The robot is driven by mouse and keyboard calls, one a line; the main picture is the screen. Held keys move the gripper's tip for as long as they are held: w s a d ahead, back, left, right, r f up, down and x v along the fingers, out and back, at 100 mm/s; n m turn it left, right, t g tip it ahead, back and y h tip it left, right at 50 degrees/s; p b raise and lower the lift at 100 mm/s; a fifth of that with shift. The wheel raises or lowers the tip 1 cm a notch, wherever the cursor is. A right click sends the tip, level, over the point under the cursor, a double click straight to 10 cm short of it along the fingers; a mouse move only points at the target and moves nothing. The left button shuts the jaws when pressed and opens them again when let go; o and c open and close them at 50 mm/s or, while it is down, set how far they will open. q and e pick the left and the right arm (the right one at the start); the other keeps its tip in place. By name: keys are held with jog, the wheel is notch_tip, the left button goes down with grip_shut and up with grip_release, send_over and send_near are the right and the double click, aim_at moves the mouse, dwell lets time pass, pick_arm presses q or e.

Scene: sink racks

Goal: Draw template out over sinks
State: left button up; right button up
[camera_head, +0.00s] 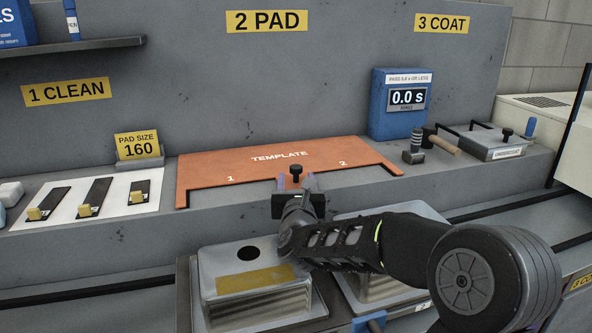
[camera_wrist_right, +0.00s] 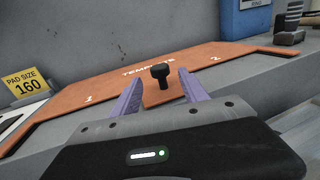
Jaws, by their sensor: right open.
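The orange template (camera_head: 247,172), marked TEMPLATE, 1 and 2, lies flat on the grey ledge; it also shows in the right wrist view (camera_wrist_right: 118,92). A black knob (camera_head: 296,172) stands on its front tab, and in the right wrist view the knob (camera_wrist_right: 161,75) appears between the fingertips. My right gripper (camera_head: 296,184) is open at the template's front edge, its purple fingers (camera_wrist_right: 158,92) on either side of the knob; contact cannot be told. Two metal sinks, one at left (camera_head: 255,303) and one at right (camera_head: 362,289), sit below the ledge, the right one partly hidden by my arm. My left gripper is not in view.
A blue timer box (camera_head: 402,120) stands behind the template's right end. A hammer-like tool (camera_head: 440,142) and a metal tray (camera_head: 492,142) lie right of it.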

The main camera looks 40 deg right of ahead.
aim_at(296, 174)
jog(key=p+x, duration=0.1)
jog(key=x, duration=0.4)
jog(key=shift+w+d, duration=0.2)
jog(key=shift+d, duration=0.05)
jog(key=shift+c, duration=0.5)
grip_shut()
dwell(0.7)
